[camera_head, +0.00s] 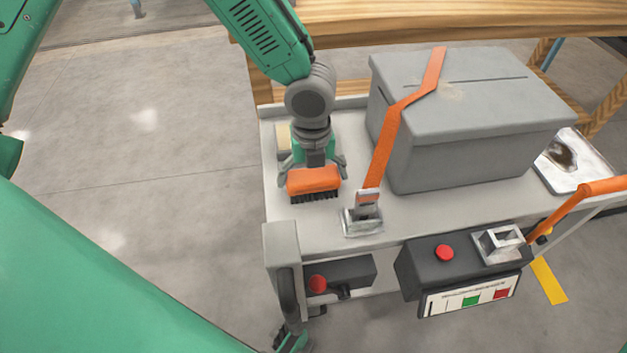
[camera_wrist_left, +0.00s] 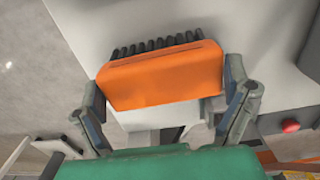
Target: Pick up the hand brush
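The hand brush (camera_head: 314,181) has an orange body and dark bristles. It is at the left part of the grey cart top, bristles toward the front edge. My left gripper (camera_head: 314,172) is over it, with a finger at each end of the orange body. In the left wrist view the brush (camera_wrist_left: 162,76) spans the space between the fingers (camera_wrist_left: 165,88), with no clear gap at either end. I cannot tell whether they press on it or whether the brush rests on the cart. My right gripper is not in view.
A grey lidded box (camera_head: 465,120) with an orange strap (camera_head: 395,125) stands right of the brush. A metal buckle (camera_head: 362,220) lies close by. A control box with a red button (camera_head: 444,253) is on the cart's front. Wooden beams (camera_head: 440,20) run behind.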

